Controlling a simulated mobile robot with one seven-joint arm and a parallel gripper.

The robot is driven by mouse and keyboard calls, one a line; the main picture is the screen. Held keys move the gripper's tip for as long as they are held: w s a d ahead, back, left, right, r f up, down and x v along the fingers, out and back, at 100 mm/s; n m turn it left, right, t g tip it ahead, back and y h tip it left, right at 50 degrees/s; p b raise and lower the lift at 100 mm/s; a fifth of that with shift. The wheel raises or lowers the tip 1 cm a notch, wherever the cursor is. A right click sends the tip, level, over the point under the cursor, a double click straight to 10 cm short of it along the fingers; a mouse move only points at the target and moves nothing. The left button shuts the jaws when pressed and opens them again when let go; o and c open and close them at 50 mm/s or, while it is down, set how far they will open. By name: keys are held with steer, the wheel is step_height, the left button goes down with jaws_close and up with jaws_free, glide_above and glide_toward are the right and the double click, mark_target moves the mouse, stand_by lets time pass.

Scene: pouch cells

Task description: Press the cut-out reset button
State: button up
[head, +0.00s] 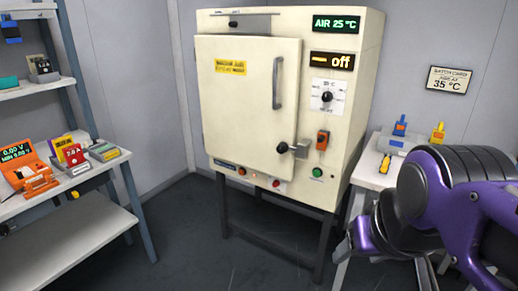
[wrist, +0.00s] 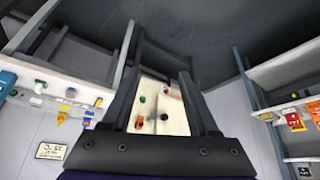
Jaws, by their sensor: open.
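A cream oven (head: 235,110) stands on a dark stand with its door closed. Its lower front strip carries a small orange light (head: 241,171), a red button (head: 276,183) and a green button (head: 317,172). I cannot read which control is the cut-out reset. An orange switch (head: 322,140) sits above the green button. In the wrist view, my gripper (wrist: 162,72) is open and empty, with the oven's red button (wrist: 166,91) and green button (wrist: 142,99) seen between its fingers, apart from them.
The door latch (head: 292,149) sticks out near the buttons. A white table (head: 367,172) with blue and yellow items stands right of the oven. A grey shelf (head: 75,245) with instruments stands at left. The floor before the oven is clear. The oven displays read "AIR 25 °C" and "off".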

jaws_close()
stand_by(1.5)
